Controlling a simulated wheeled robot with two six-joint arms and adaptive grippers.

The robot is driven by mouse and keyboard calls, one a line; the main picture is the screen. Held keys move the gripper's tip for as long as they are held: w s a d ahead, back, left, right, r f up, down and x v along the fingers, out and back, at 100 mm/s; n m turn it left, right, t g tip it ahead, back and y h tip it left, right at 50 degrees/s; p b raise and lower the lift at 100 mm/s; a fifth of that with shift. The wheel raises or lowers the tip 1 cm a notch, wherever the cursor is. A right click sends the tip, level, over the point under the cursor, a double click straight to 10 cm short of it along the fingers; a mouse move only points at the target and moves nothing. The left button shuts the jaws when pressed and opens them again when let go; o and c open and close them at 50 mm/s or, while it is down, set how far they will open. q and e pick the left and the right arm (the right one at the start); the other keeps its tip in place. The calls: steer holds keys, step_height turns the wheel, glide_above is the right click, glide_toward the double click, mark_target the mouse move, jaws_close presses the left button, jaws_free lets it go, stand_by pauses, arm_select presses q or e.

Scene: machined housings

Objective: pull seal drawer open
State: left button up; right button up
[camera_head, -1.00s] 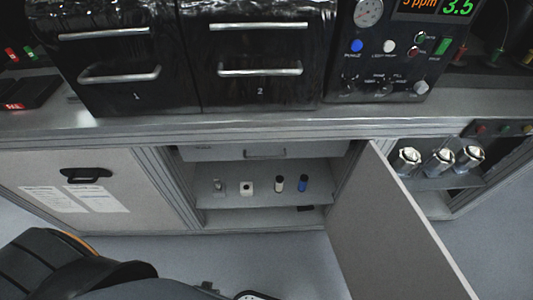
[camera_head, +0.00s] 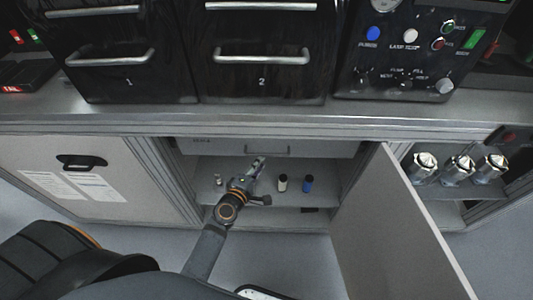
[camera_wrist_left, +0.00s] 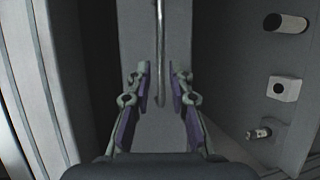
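The seal drawer (camera_head: 222,147) is a grey front under the counter, at the top of the open cabinet bay. It looks closed. Its bar handle (camera_head: 280,153) is near the middle of the front. My left gripper (camera_head: 258,162) is just in front of and below the handle's left part. In the left wrist view my left gripper (camera_wrist_left: 161,78) is open, with one finger on each side of the handle bar (camera_wrist_left: 160,40) and gaps on both sides. The drawer front (camera_wrist_left: 178,25) lies behind it. My right gripper is not in view.
A shelf (camera_head: 330,186) below the drawer carries several small items, including a white-bodied vial (camera_head: 283,184) and a blue one (camera_head: 307,184). An open cabinet door (camera_head: 395,225) juts out on the right. The counter edge (camera_head: 300,112) overhangs above.

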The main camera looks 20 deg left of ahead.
mark_target(267, 154)
arm_select(q)
steer(key=x, duration=0.7)
jaws_close()
